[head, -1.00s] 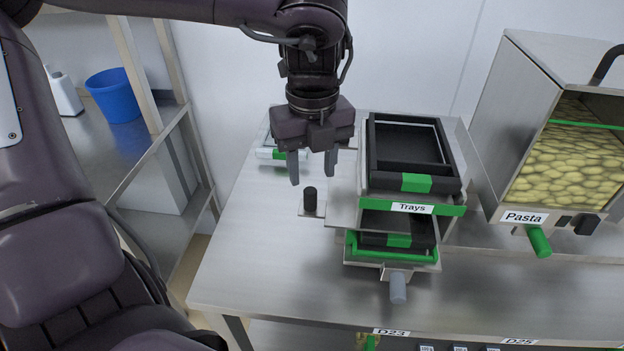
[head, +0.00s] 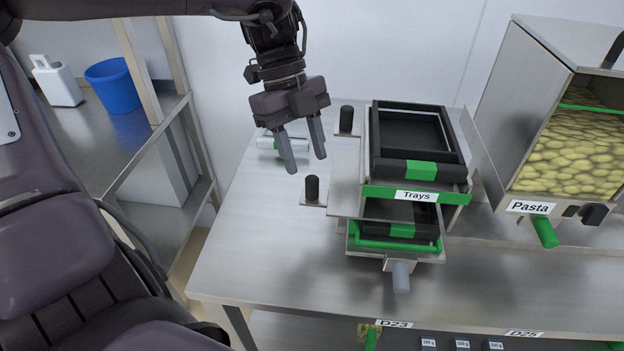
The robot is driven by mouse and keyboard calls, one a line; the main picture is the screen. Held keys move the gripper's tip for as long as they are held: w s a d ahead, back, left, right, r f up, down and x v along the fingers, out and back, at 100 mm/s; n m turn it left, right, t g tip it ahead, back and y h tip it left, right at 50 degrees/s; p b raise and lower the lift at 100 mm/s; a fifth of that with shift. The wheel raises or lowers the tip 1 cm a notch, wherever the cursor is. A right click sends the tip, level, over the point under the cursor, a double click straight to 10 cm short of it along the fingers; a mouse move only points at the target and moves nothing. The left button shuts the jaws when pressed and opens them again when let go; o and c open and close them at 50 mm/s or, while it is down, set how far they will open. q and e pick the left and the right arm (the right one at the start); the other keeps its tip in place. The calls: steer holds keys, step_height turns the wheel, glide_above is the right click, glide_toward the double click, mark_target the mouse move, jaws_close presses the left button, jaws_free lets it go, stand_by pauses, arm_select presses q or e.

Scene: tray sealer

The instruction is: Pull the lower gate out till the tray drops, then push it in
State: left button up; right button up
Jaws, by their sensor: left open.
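The tray dispenser labelled Trays (head: 416,196) stands on the steel table with a stack of black trays (head: 377,150) with a green mark in its top. Two upright black knobs show on its left side: the front, lower gate knob (head: 311,188) on a small metal plate, and a back knob (head: 346,120). A black tray (head: 402,229) with a green mark lies in the lower green-edged holder, under the Trays label. My left gripper (head: 305,162) is open and empty, above and behind the front knob and apart from it. My right gripper is not in view.
A pasta dispenser (head: 530,207) with a green handle stands at the right. A pale, partly hidden item (head: 290,145) lies behind my left gripper. A blue bucket (head: 113,86) stands on the left shelf. The table's front left is clear.

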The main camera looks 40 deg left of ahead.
mark_target(311, 178)
arm_select(q)
steer(key=x, duration=0.5)
steer(key=shift+d+f+b, duration=0.15)
steer(key=shift+f+b, duration=0.2)
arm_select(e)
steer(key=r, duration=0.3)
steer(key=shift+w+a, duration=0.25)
arm_select(q)
jaws_close()
